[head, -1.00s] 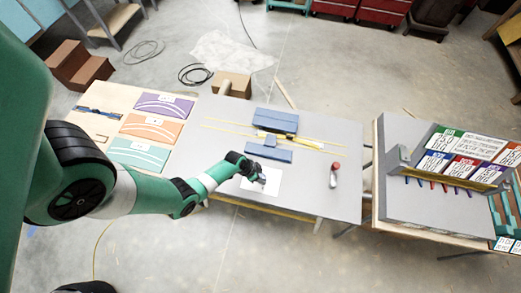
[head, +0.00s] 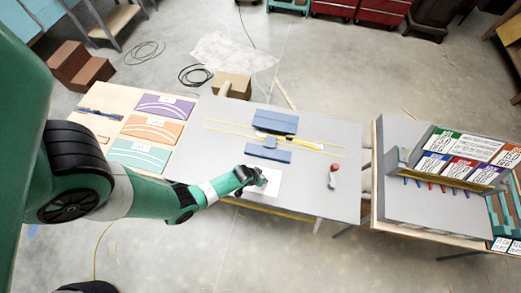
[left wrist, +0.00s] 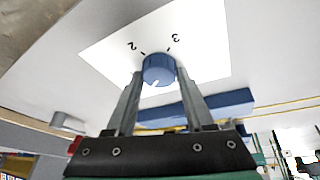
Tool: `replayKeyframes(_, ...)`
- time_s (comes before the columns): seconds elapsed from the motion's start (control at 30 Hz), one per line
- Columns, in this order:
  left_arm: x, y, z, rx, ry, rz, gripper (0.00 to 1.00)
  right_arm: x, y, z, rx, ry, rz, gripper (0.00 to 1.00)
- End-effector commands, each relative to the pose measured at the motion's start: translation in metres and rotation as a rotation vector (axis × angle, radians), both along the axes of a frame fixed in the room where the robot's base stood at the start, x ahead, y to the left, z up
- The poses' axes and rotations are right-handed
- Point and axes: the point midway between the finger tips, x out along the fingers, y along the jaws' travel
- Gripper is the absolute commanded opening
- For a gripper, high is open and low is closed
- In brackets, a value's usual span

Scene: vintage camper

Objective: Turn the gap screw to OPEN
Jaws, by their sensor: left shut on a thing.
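A blue round knob (left wrist: 158,68) with a white mark on its lower edge sits on a white card (left wrist: 205,45). The printed digits 2 and 3 show beside the knob in the left wrist view. My left gripper (left wrist: 158,82) is shut on the knob, one finger on each side. In the head view my left gripper (head: 260,178) is over the white card (head: 264,190) on the grey table, and it largely hides the knob. No OPEN wording is readable. My right gripper is not in view.
Two blue blocks (head: 276,121) (head: 268,154) and thin yellow rods (head: 230,131) lie behind the card on the grey table (head: 220,118). A red-topped tool (head: 334,174) stands at right. Coloured cards (head: 138,153) lie at left; a panel with printed cards (head: 465,146) is far right.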

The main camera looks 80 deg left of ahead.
Motion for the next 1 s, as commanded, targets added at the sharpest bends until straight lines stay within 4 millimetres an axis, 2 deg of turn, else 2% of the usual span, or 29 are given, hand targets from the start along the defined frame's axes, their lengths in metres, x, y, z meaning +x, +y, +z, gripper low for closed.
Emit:
replayKeyframes(0.47, 0.001, -0.003, -0.002, -0.001, 0.0, 0.449, 0.0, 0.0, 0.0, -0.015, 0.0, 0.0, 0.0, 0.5)
replayKeyframes(1.0, 0.003, -0.003, -0.001, -0.002, -0.001, 0.881, 0.0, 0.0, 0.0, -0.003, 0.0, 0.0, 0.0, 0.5)
